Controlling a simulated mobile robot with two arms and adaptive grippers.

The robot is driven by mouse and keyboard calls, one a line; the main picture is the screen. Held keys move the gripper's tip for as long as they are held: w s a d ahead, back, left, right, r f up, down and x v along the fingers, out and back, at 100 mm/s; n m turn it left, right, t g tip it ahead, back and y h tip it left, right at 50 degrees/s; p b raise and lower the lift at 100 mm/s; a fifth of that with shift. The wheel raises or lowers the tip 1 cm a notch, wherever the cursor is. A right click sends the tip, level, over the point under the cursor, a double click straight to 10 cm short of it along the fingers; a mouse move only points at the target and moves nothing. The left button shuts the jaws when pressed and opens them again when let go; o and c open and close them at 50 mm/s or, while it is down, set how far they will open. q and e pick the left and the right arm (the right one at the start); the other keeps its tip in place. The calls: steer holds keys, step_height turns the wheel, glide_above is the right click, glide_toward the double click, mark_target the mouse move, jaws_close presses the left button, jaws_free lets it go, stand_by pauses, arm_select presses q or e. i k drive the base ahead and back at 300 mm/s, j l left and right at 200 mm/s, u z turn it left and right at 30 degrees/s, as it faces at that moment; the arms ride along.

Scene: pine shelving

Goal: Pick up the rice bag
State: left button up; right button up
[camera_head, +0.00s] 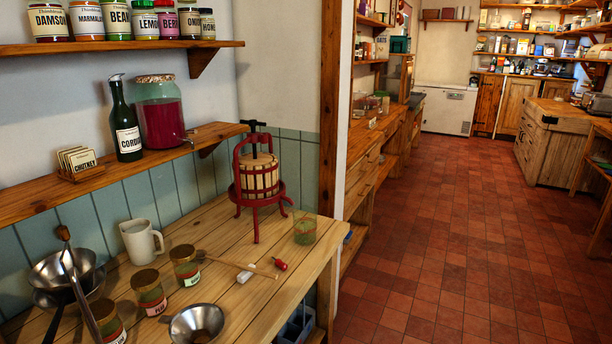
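I cannot make out a rice bag in the head view. A pale packet marked OATS (381,47) stands on a shelf past the wooden post. The small packets on the far shelves are too small to read. Neither of my grippers is in view.
A wooden workbench (232,292) at the left holds a red fruit press (257,182), a white jug (141,241), several jars, metal bowls and funnels. Wall shelves above hold jars and a green bottle (125,122). The tiled floor (450,265) is clear toward a white chest freezer (446,108).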

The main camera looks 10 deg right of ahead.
mark_target(385, 101)
steer(key=i+l+z, duration=0.9)
steer(key=i+z, duration=0.5)
steer(key=i, duration=2.5)
steer(key=i+l+u, duration=0.15)
steer(key=i, duration=0.7)
steer(key=i+l+u, duration=0.15)
steer(key=i+u, duration=0.25)
steer(key=i+l+u, duration=0.25)
steer(key=i+u, duration=0.15)
steer(key=i+l+u, duration=0.75)
steer(key=l, duration=0.15)
